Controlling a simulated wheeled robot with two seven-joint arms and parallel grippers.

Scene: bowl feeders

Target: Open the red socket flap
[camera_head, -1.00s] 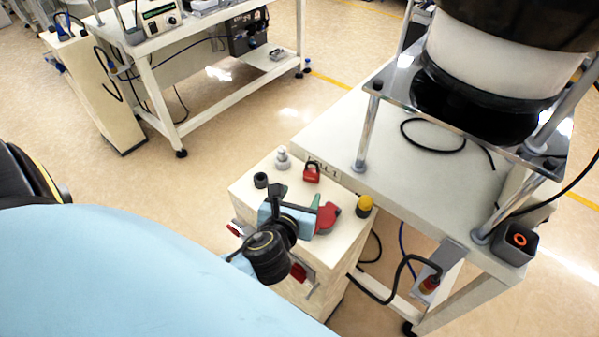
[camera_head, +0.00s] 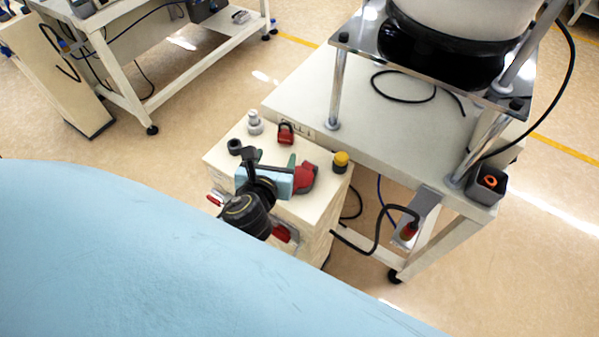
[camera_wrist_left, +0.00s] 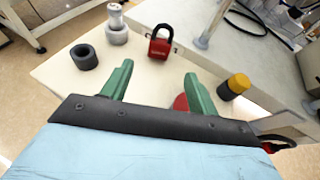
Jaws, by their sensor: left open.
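My left gripper (camera_head: 275,160) is over the top of a cream cabinet (camera_head: 325,200), and its green fingers are apart with nothing held between them. A red rounded part (camera_head: 306,180), likely the red socket flap, is beside the gripper, to its right in the head view. In the left wrist view a piece of red (camera_wrist_left: 181,102) shows between the fingers (camera_wrist_left: 158,72), mostly hidden by the gripper's dark bar. I cannot tell whether the gripper touches it or whether the flap is raised. My right gripper is not in view.
On the cabinet top stand a red padlock (camera_head: 285,133), a grey knobbed post (camera_head: 255,123), a dark ring (camera_head: 235,146) and a yellow-capped button (camera_head: 340,162). A bench (camera_head: 400,140) with a bowl feeder adjoins at the right. Red handles (camera_head: 283,233) stick out at the cabinet's front.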

